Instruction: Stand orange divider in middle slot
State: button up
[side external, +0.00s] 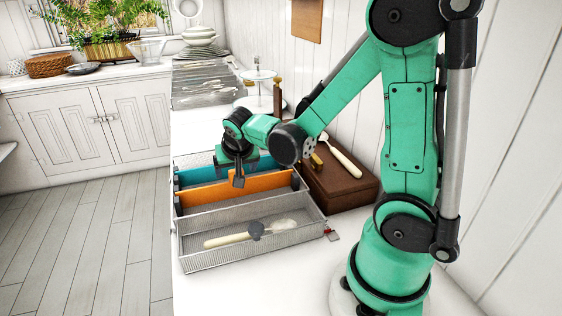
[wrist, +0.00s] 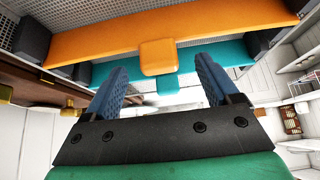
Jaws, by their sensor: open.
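The orange divider (side external: 215,192) stands across the wire mesh basket, around its middle. Its ends meet dark holders at the basket sides, and I cannot tell how deep it sits. In the wrist view the orange divider (wrist: 180,40) runs across the top, with a square tab at its centre. The teal divider (side external: 195,174) stands behind it, roughly parallel; it also shows in the wrist view (wrist: 235,53). My gripper (side external: 238,182) is over the middle of the orange divider. In the wrist view my gripper's (wrist: 160,72) blue fingers are apart, with nothing held, and the orange tab appears between and just beyond their tips.
The wire basket (side external: 250,255) holds a pale-handled utensil (side external: 228,240) in its near compartment. A brown wooden box (side external: 342,185) with utensils on it stands close at the right. A tiered stand (side external: 258,76) and a dish rack (side external: 205,85) are farther back. White counter lies in front of the basket.

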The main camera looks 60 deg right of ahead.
jog(key=shift+x, duration=1.85)
grip_shut()
notch_tip(320, 180, up, 19)
jog(key=shift+w+d+f, duration=0.45)
jog(key=shift+f, duration=2.65)
jog(key=shift+w+d+f, duration=0.5)
jog(key=shift+f, duration=2.6)
jog(key=shift+w+d+f, duration=0.45)
jog(key=shift+f, duration=2.65)
